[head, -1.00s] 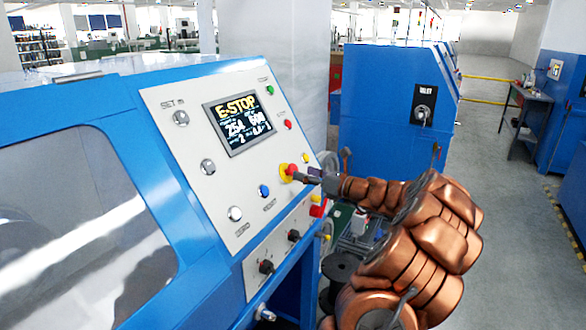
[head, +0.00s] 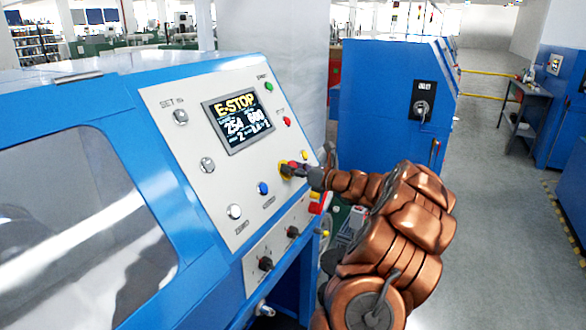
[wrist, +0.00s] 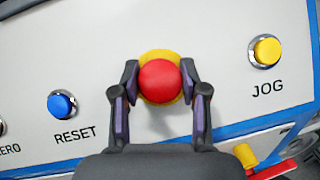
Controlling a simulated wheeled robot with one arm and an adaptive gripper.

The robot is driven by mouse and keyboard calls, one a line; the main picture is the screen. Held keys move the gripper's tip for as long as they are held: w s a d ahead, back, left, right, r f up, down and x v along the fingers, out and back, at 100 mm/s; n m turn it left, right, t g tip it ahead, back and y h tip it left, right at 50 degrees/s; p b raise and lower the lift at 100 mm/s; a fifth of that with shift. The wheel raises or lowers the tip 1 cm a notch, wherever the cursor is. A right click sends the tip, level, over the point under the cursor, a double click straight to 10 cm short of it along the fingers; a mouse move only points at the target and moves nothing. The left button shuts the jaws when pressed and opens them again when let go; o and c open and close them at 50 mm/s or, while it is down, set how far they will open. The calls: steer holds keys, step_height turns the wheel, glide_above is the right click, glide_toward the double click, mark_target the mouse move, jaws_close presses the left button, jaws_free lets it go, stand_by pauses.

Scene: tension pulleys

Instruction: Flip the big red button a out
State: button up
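The big red button (wrist: 160,82) sits on a yellow base on the light panel. My gripper (wrist: 160,86) is at the button, with one finger on each side of the red cap. The fingertips are beside the cap and its yellow base, spread about the button's width. I cannot tell whether they press on it. In the head view my gripper (head: 291,170) reaches the panel from the right. The screen (head: 237,121) reads E-STOP.
A blue RESET button (wrist: 61,104) is left of the big button and a yellow JOG button (wrist: 267,51) is right of it. A red and yellow part (wrist: 272,170) shows at the lower right. Black knobs (head: 265,264) are on the lower panel.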

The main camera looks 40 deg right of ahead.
jaws_close()
steer(key=shift+s+d+r+p, duration=0.15)
steer(key=shift+s+r+p, duration=0.25)
steer(key=shift+p, duration=0.1)
steer(key=shift+f, duration=0.15)
steer(key=o, duration=0.6)
jaws_free()
steer(key=shift+s, duration=0.15)
